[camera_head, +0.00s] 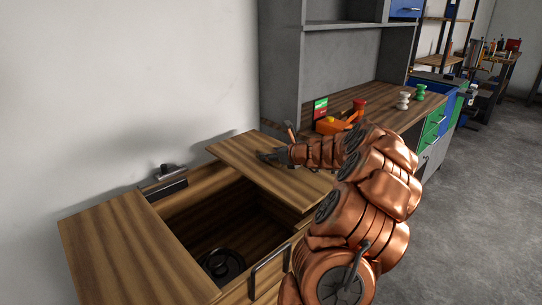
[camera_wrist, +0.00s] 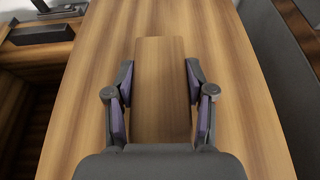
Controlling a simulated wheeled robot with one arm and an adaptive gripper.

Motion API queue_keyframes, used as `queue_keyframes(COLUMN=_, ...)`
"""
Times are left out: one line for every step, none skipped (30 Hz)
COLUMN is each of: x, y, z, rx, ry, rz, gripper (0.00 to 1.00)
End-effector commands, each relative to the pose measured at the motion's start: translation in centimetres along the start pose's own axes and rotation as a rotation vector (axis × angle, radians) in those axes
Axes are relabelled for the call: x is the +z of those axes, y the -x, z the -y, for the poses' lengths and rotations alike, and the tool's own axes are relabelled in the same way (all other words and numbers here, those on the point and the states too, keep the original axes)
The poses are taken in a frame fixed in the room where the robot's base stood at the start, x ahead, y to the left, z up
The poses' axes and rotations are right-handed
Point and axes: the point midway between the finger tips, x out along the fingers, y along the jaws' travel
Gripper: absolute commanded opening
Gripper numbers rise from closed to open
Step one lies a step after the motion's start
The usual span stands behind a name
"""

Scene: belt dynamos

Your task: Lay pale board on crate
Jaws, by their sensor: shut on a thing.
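A narrow, pale brown board (camera_wrist: 161,85) lies between the two fingers of my gripper (camera_wrist: 160,70) in the wrist view. The fingers are shut on its sides. Below it is a wider striped wooden panel (camera_wrist: 95,60); whether the board touches it I cannot tell. In the head view my gripper (camera_head: 270,156) is over this right-hand panel (camera_head: 240,148), and the narrow board cannot be made out there. The wooden crate (camera_head: 125,250) has an open middle, with a flat top on the left and the panel on the right.
A black round object (camera_head: 222,264) lies inside the crate's opening. A metal handle (camera_head: 268,272) is on its near side, and a dark clasp (camera_head: 170,171) is at the back. Behind, a workbench (camera_head: 385,98) holds an orange device (camera_head: 332,125) and small white and green pieces.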

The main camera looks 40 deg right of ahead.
Motion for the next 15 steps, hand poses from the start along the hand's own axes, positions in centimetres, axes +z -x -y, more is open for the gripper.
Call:
queue_keyframes(x=-0.6, y=-0.2, z=0.0, rx=-0.001, ry=0.001, rz=0.002, gripper=0.00)
queue_keyframes(x=-0.7, y=-0.3, z=0.0, rx=-0.001, ry=0.001, rz=0.002, gripper=0.00)
queue_keyframes(x=-1.0, y=-0.4, z=0.0, rx=-0.001, ry=0.000, rz=0.002, gripper=0.00)
queue_keyframes(x=-1.1, y=-0.5, z=0.0, rx=-0.001, ry=0.001, rz=0.002, gripper=0.00)
queue_keyframes(x=-1.3, y=-0.6, z=0.0, rx=0.000, ry=0.001, rz=0.002, gripper=0.00)
queue_keyframes(x=-1.4, y=-0.6, z=0.0, rx=0.000, ry=0.000, rz=0.002, gripper=0.00)
queue_keyframes(x=-1.5, y=-0.7, z=0.0, rx=0.001, ry=-0.001, rz=0.002, gripper=0.00)
queue_keyframes(x=-1.7, y=-0.8, z=0.0, rx=0.000, ry=-0.001, rz=0.002, gripper=0.00)
queue_keyframes(x=-2.0, y=-0.9, z=0.0, rx=0.001, ry=-0.001, rz=0.002, gripper=0.00)
queue_keyframes(x=-2.2, y=-1.0, z=0.0, rx=0.001, ry=0.000, rz=0.002, gripper=0.00)
queue_keyframes(x=-2.4, y=-1.1, z=0.0, rx=0.001, ry=0.000, rz=0.002, gripper=0.00)
queue_keyframes(x=-2.6, y=-1.2, z=-0.1, rx=0.001, ry=0.000, rz=0.002, gripper=0.00)
queue_keyframes(x=-2.8, y=-1.3, z=-0.1, rx=0.001, ry=0.000, rz=0.002, gripper=0.00)
queue_keyframes(x=-3.0, y=-1.3, z=-0.1, rx=0.001, ry=-0.001, rz=0.003, gripper=0.00)
queue_keyframes(x=-3.3, y=-1.4, z=-0.1, rx=0.001, ry=-0.001, rz=0.003, gripper=0.00)
